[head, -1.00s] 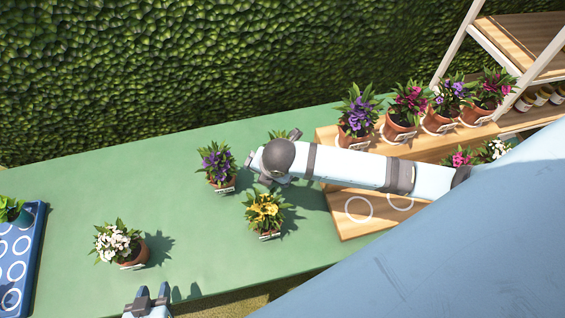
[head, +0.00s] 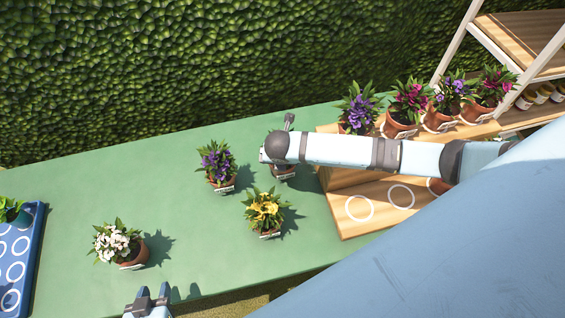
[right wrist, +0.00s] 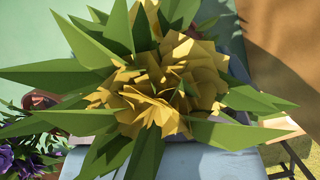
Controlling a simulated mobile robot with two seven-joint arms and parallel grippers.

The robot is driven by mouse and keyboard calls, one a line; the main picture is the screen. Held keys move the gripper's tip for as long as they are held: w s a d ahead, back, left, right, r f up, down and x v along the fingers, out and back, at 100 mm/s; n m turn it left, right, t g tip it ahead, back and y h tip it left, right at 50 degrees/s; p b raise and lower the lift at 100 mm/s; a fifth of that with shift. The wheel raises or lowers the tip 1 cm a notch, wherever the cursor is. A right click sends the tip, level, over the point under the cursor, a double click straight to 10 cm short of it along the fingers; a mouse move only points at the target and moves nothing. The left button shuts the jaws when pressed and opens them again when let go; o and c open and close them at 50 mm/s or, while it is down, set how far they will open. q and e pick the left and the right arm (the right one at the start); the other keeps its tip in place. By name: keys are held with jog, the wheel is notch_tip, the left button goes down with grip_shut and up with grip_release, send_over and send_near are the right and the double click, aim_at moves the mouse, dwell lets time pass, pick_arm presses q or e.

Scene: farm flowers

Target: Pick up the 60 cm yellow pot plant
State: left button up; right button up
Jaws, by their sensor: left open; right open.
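A yellow-flowered pot plant (head: 265,209) stands upright on the green table, with a white label on its pot. Another potted plant (head: 284,172) stands behind it, its flowers mostly hidden under my right arm. My right gripper (head: 283,132) is above that hidden plant, open, with one dark finger showing. In the right wrist view, yellow flowers (right wrist: 165,85) and broad green leaves fill the middle, very close; I cannot tell which plant this is. No label there can be read. My left gripper (head: 147,296) is open and empty at the table's front edge.
A purple plant (head: 216,162) stands close left, and a white-flowered one (head: 119,245) farther left. A blue tray (head: 38,245) is at the far left. Several potted plants line the wooden shelf (head: 345,228) at right. A leafy hedge (head: 200,70) is behind.

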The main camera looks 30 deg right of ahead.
jog(key=x, duration=0.4)
jog(key=shift+d+f, duration=0.2)
jog(key=shift+f, duration=0.05)
jog(key=shift+c, duration=0.2)
jog(key=c, duration=0.7)
jog(key=shift+c, duration=0.7)
jog(key=shift+r, duration=0.15)
